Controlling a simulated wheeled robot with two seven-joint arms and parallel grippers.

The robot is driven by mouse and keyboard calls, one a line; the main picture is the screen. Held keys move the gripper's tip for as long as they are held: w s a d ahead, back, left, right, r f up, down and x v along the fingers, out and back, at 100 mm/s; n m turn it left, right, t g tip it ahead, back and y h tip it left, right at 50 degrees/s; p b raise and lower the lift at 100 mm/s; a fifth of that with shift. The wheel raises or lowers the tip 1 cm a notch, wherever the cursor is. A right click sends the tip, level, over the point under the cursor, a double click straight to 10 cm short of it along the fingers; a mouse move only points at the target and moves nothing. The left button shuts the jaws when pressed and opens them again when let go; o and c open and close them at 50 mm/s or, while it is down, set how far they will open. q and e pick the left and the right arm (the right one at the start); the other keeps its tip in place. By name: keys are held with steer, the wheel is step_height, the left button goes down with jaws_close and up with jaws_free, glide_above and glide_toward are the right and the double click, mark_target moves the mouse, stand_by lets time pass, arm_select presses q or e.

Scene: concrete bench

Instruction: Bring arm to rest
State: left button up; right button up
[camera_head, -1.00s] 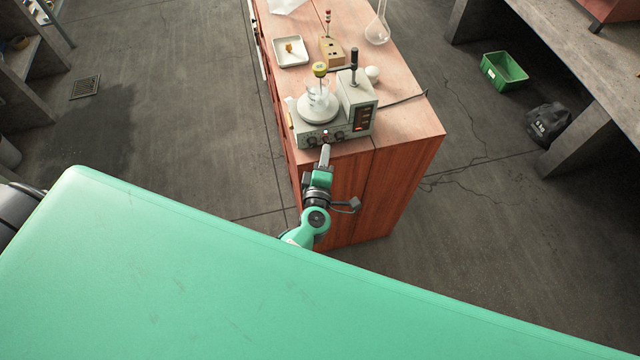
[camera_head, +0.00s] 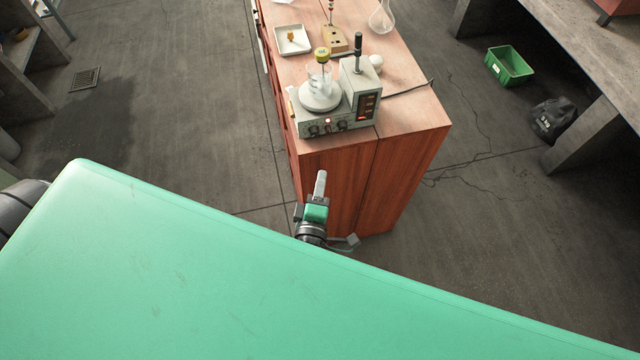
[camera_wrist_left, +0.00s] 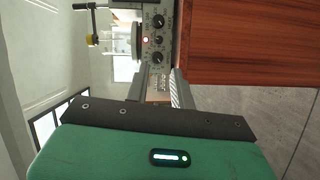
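My left gripper (camera_head: 320,184) is in front of the red-brown wooden cabinet, below its top edge and short of the hotplate stirrer. In the head view its fingers overlap, seen nearly edge-on. In the left wrist view the two fingers (camera_wrist_left: 162,88) stand apart with nothing held between them. Most of the left arm is hidden behind my green body cover. My right gripper is not in view.
The wooden cabinet (camera_head: 415,110) bears a grey hotplate stirrer (camera_head: 340,122) with glassware on it, a white dish (camera_head: 292,40) and a round flask (camera_head: 381,18). A green crate (camera_head: 508,66) and black bag (camera_head: 553,118) lie at right. Open floor lies left of the cabinet.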

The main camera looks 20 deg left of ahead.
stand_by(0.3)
arm_select(q)
steer(key=s+f+m+g+h, duration=0.2)
steer(key=s+f+m, duration=0.25)
steer(key=f, duration=0.65)
steer(key=s+d+f+m+g+h, duration=0.1)
steer(key=s+f+m+g+h, duration=0.3)
steer(key=f, duration=0.7)
steer(key=s+f+m+g, duration=0.1)
steer(key=s+f+m, duration=0.2)
steer(key=f+m, duration=0.55)
steer(key=s+a+f+m+g+y, duration=0.1)
steer(key=s+a+f+g, duration=0.3)
steer(key=s+f, duration=0.5)
steer(key=s+a+f+m+g+y, duration=0.1)
steer(key=s+a+f+m+g, duration=0.2)
steer(key=s+a+f, duration=0.6)
steer(key=s+f+g, duration=0.1)
steer(key=s+g, duration=0.1)
steer(key=s, duration=0.3)
steer(key=shift+s+f, duration=0.25)
